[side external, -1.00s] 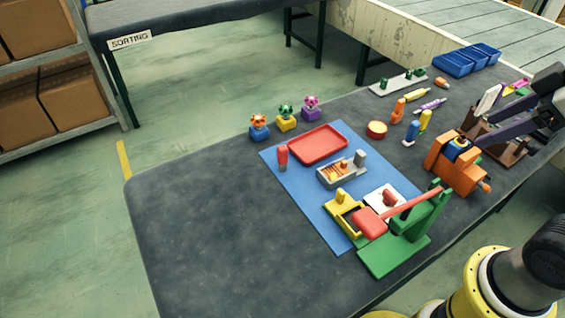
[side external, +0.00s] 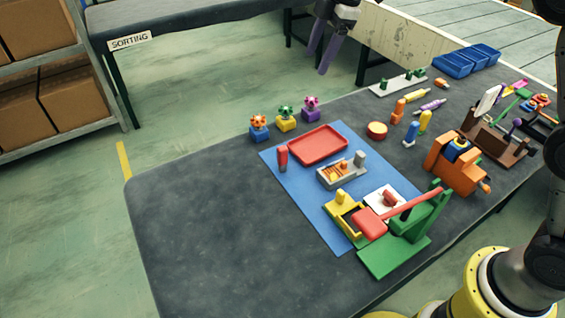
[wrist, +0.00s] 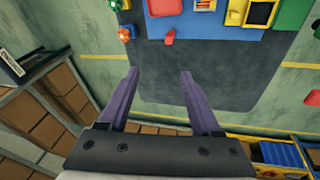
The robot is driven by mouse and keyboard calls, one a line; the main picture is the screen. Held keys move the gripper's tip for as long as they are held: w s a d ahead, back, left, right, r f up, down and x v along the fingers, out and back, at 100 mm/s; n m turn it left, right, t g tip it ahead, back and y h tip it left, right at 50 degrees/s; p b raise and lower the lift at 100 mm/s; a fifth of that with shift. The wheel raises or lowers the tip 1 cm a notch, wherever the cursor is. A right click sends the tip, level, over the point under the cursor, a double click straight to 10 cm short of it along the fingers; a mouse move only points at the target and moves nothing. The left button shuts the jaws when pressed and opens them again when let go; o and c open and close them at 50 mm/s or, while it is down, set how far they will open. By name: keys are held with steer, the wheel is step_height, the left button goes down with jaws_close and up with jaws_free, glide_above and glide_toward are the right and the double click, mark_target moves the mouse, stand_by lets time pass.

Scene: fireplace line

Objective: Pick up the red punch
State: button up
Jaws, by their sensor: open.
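The red punch (side external: 282,157) stands upright on the left edge of the blue mat (side external: 308,205), beside the red tray (side external: 318,146). In the wrist view the red punch (wrist: 170,38) lies beyond and slightly right of the gap between my fingers, just below the red tray (wrist: 165,8). My gripper (side external: 316,60) is in the air above and beyond the table's far edge, well away from the punch. Its two purple fingers, also in the wrist view (wrist: 159,72), are apart with nothing between them.
Small figures on blocks (side external: 286,117) stand left of the mat's far corner. A green press with a red lever (side external: 395,212) and an orange machine (side external: 455,165) stand to the right. The dark table's left end (side external: 205,215) is bare.

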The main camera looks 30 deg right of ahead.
steer(key=g, duration=0.2)
glide_above(284, 147)
steer(key=d, duration=0.2)
step_height(284, 147, down, 11)
steer(key=shift+n+g, duration=0.3)
steer(key=shift+n, duration=0.1)
steer(key=f, duration=0.4)
steer(key=a+f, duration=0.1)
steer(key=f, duration=0.4)
steer(key=a+f, duration=0.1)
steer(key=f, duration=0.3)
steer(key=shift+f, duration=0.25)
steer(key=shift+a+f, duration=0.15)
steer(key=shift+f, duration=1.3)
steer(key=shift+a+f, duration=0.1)
steer(key=shift+f, duration=1.35)
jaws_close()
